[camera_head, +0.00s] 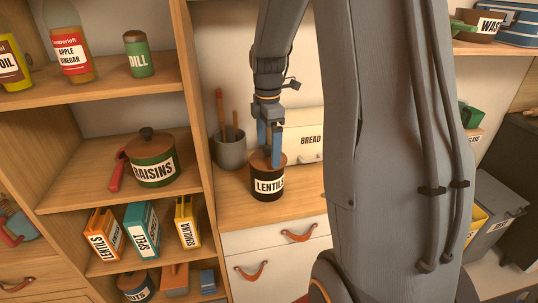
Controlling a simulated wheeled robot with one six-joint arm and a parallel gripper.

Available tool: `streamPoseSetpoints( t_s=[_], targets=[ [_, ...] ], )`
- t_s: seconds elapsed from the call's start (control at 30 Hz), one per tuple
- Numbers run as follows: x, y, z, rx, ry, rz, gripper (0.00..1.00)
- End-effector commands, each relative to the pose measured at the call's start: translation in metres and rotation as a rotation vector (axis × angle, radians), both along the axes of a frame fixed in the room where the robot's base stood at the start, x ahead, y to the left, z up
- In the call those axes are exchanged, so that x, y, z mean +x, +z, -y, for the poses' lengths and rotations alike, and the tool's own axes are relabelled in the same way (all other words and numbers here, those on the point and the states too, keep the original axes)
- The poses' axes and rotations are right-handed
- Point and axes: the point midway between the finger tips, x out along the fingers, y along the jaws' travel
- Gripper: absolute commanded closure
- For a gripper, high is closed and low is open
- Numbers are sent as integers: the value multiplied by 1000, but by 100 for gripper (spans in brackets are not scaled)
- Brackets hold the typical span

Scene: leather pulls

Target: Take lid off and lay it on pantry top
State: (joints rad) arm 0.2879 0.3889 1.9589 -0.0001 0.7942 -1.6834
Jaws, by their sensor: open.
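A dark round canister labelled LENTILS (268,187) stands upright on the wooden pantry top (240,205). Its brown lid (259,160) sits on it. My gripper (271,158) points down from above, with its blue fingers at the lid. The fingers are open and seem to be on either side of the lid's middle. The lid's knob is hidden behind them, and I cannot tell whether they touch it.
A grey crock with wooden utensils (231,150) stands just behind and left of the canister. A cream BREAD box (305,148) stands behind right. An upright shelf panel (202,120) bounds the left. Bare pantry top shows in front of and left of the canister.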

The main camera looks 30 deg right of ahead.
Motion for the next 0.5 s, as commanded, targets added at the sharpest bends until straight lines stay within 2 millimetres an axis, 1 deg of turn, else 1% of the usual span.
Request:
streamPoseSetpoints(
  t_s=[0.1, 0.37, 0.47, 0.5],
  targets=[
    [-1, -10, 1, 0, -2, -2, 7],
    [0, -13, 1, 0, -2, 1, 7],
    [0, -13, 1, 0, -2, 1, 22],
    [0, -13, 1, 0, -2, 1, 29]
  ],
)
